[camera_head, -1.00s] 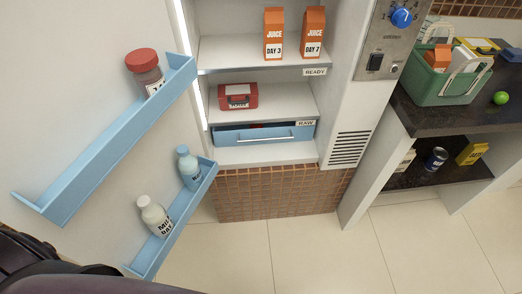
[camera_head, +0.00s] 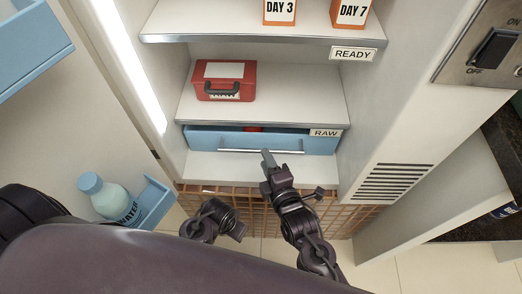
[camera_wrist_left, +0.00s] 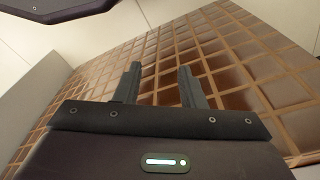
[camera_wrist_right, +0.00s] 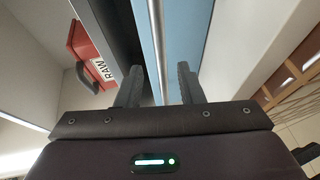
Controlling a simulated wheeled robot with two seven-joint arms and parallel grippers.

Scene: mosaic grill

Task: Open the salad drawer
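The salad drawer is a blue drawer (camera_head: 200,137) with a silver bar handle (camera_head: 235,150), low in the open fridge under the shelf labelled RAW. It looks shut, with something red just visible above its front. My right gripper (camera_head: 267,156) is at the right part of the handle. In the right wrist view its fingers (camera_wrist_right: 158,72) are open, with the handle (camera_wrist_right: 158,35) running lengthwise between them; contact cannot be told. My left gripper (camera_head: 240,232) is low, left of the right one. In the left wrist view its fingers (camera_wrist_left: 160,70) are open and empty, facing brown tiles.
A red box (camera_head: 225,80) sits on the shelf above the drawer. Juice cartons (camera_head: 350,12) stand on the upper shelf. The open fridge door is at left, with a water bottle (camera_head: 105,195) in its blue rack. A vented wall (camera_head: 390,182) stands at right.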

